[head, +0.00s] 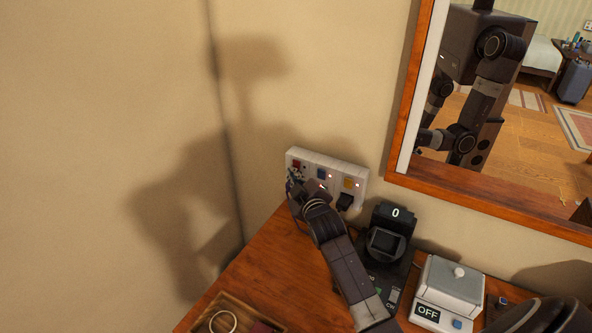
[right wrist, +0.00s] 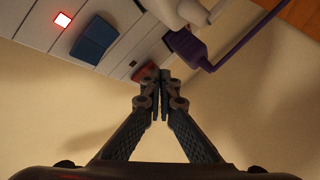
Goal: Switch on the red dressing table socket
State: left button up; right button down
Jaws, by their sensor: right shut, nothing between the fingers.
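A white socket strip (head: 340,172) is on the wall above the dressing table. It has red (head: 297,164), blue (head: 322,173) and yellow (head: 348,184) switches. My right gripper (head: 298,185) reaches the strip's left end and partly covers it. In the right wrist view the gripper (right wrist: 158,75) is shut and empty, its tips at the red switch (right wrist: 145,71). I cannot tell whether they touch it. The blue switch (right wrist: 93,39) has a lit red lamp (right wrist: 63,19) beside it. The red switch's own lamp is not clear. My left gripper is not in view.
A purple plug (right wrist: 187,48) and a white plug sit close beside the red switch. On the wooden table are a black device showing 0 (head: 388,242), a white device marked OFF (head: 447,290) and a tray (head: 202,316). A framed mirror (head: 402,105) hangs at right.

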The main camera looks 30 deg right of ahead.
jog(key=shift+d, duration=0.15)
dwell(0.4)
jog(key=shift+s+a+r+p, duration=0.1)
jog(key=shift+s+a+p, duration=0.3)
jog(key=shift+a, duration=0.3)
jog(key=a, duration=0.1)
jog(key=s+a+p, duration=0.2)
jog(key=a, duration=0.1)
jog(key=shift+s+a+r, duration=0.1)
jog(key=shift+s+r, duration=0.1)
jog(key=shift+r, duration=0.1)
dwell(0.4)
